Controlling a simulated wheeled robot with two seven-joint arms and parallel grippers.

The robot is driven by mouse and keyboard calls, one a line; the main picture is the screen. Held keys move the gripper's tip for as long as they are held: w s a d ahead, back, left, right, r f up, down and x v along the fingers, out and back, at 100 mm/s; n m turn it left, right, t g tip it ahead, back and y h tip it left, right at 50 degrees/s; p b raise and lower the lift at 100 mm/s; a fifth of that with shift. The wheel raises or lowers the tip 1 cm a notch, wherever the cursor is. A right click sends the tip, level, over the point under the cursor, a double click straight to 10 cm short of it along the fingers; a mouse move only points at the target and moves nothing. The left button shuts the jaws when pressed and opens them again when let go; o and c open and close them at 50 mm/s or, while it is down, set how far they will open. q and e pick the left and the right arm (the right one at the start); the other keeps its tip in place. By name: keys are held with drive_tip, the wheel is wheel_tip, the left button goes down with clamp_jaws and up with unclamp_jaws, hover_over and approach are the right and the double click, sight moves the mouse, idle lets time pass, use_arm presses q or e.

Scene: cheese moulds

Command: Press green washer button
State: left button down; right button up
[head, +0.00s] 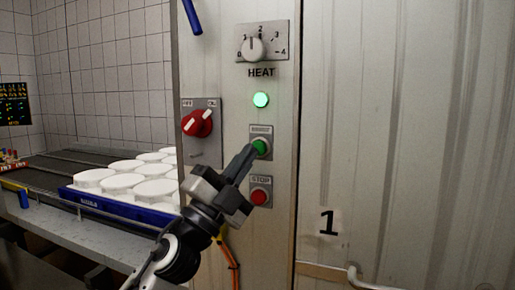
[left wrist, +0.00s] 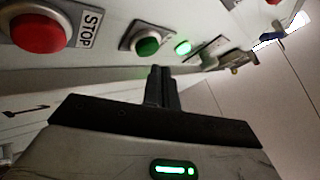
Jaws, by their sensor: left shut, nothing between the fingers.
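The green button (head: 261,147) sits on a small grey plate on the pale metal panel, between a lit green lamp above and the red STOP button (head: 259,197) below. My left gripper (head: 251,152) is shut and empty, its fingertips overlapping the left edge of the green button in the head view. In the left wrist view the shut fingers (left wrist: 157,70) point toward the panel, with the green button (left wrist: 148,47) just beyond and slightly left of the tips. I cannot tell whether they touch it. My right gripper is not in view.
The lit green lamp (head: 261,99) is below the HEAT dial (head: 253,48). A red rotary switch (head: 198,123) is left of the button. A blue tray (head: 125,211) of white moulds stands on the conveyor at left. A large door numbered 1 (head: 400,150) fills the right.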

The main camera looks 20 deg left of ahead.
use_arm(q)
drive_tip(key=s, duration=0.4)
drive_tip(key=shift+s+d+p, duration=0.15)
drive_tip(key=shift+s+p, duration=0.15)
drive_tip(key=shift+p, duration=0.05)
idle(0.6)
wheel_tip(320, 180, down, 23)
drive_tip(key=d+n+g+y, duration=0.1)
drive_tip(key=n+g+y, duration=0.5)
drive_tip(key=n, duration=0.5)
drive_tip(key=s+d+f+n+g, duration=0.3)
drive_tip(key=s+f, duration=0.4)
drive_tip(key=f, duration=0.4)
drive_tip(key=s+d+f+n+g, duration=0.3)
drive_tip(key=s+d+f+g, duration=0.2)
drive_tip(key=s+f, duration=0.3)
wheel_tip(320, 180, down, 4)
drive_tip(key=shift+s+d+f, duration=0.2)
drive_tip(key=shift+d+f, duration=0.05)
drive_tip(key=shift+d, duration=0.05)
